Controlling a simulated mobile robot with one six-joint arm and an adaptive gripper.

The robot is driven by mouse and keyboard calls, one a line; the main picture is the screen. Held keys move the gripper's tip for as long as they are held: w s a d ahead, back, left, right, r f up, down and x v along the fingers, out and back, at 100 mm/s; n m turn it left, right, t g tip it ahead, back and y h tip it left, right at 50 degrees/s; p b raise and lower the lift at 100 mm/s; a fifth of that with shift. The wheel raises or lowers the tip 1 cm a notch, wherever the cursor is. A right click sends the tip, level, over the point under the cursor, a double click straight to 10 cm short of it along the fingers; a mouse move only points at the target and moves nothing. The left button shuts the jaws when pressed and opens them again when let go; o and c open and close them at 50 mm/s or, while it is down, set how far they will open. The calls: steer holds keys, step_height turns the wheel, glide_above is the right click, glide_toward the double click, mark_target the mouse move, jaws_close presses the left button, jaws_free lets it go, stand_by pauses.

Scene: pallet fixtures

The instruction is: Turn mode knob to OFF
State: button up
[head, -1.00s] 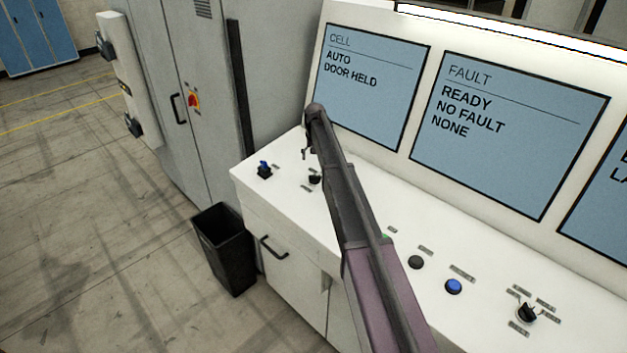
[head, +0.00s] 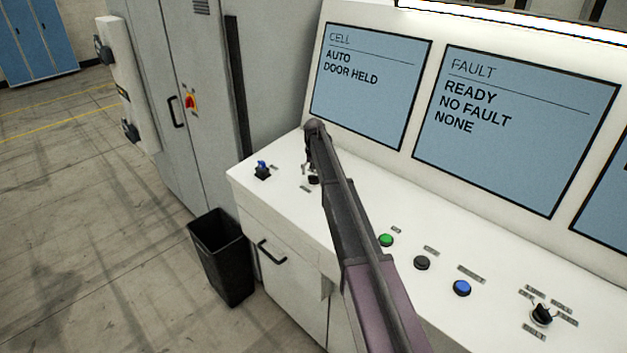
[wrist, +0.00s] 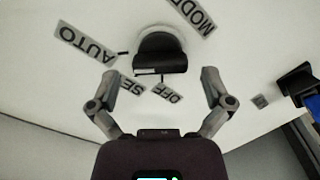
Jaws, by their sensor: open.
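The mode knob is a black rotary knob (wrist: 160,52) on the white console top. In the wrist view the labels MODE, AUTO, OFF and one partly read as SE surround it, upside down. A short dark mark beside the knob lies near the AUTO label (wrist: 86,46); the OFF label (wrist: 168,94) is on the gripper side. My gripper (wrist: 160,78) is open, its two fingers apart on either side of the knob's near edge, with nothing held. In the head view my gripper (head: 308,166) is just over the knob (head: 313,180), which it partly hides.
A blue-topped black switch (head: 262,171) stands left of the knob. Green (head: 386,240), black (head: 421,263) and blue (head: 462,288) buttons and another rotary knob (head: 541,315) are to the right. The CELL screen (head: 371,88) reads AUTO, DOOR HELD. A black bin (head: 222,262) stands on the floor.

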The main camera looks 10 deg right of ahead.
steer(key=shift+f+b, duration=0.3)
steer(key=shift+f, duration=0.15)
steer(key=c, duration=1)
